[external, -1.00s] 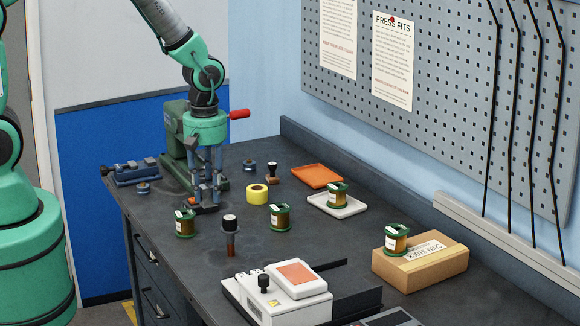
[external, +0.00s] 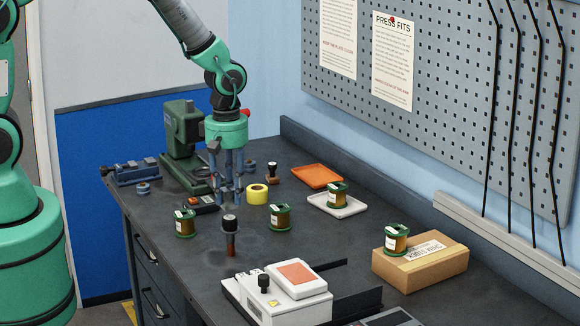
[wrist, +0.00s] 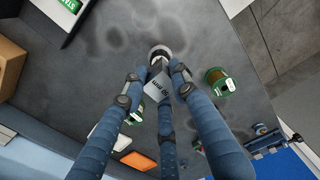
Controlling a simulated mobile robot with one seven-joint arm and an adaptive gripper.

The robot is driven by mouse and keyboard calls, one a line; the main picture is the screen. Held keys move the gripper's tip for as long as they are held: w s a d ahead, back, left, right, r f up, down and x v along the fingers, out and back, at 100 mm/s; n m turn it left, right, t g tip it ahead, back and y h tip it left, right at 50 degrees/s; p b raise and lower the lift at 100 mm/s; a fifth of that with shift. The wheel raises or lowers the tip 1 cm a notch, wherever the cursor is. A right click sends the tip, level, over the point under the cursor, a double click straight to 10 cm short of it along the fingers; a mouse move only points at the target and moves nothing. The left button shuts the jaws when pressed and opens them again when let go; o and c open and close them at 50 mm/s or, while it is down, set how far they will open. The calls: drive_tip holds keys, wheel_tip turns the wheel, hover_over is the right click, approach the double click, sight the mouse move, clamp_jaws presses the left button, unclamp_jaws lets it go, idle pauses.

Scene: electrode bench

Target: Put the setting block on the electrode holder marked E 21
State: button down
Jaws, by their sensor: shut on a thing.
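My gripper (external: 232,205) is shut on a grey block with dark lettering, which I take to be the setting block (wrist: 157,84). It is above the bench, close over an upright black-topped piece with a copper-brown lower part (external: 230,223). In the wrist view the round top of that piece (wrist: 160,52) shows just beyond the block; I cannot tell whether they touch. Green-ended copper pieces with white labels stand on the bench at left (external: 184,223) and right (external: 280,217). No E 21 mark is readable, so I cannot tell which thing bears it.
More green-ended pieces stand on the white tray (external: 350,210) and cardboard box (external: 440,262). A yellow tape roll (external: 257,194), an orange tray (external: 318,176) and a green press (external: 183,130) stand behind. A white device (external: 250,300) is in front.

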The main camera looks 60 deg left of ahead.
sight(227, 189)
drive_tip(key=shift+f, duration=1.1)
drive_tip(key=shift+f, duration=0.15)
drive_tip(key=c, duration=1.4)
unclamp_jaws()
wheel_tip(227, 189, up, 12)
drive_tip(key=shift+r, duration=0.15)
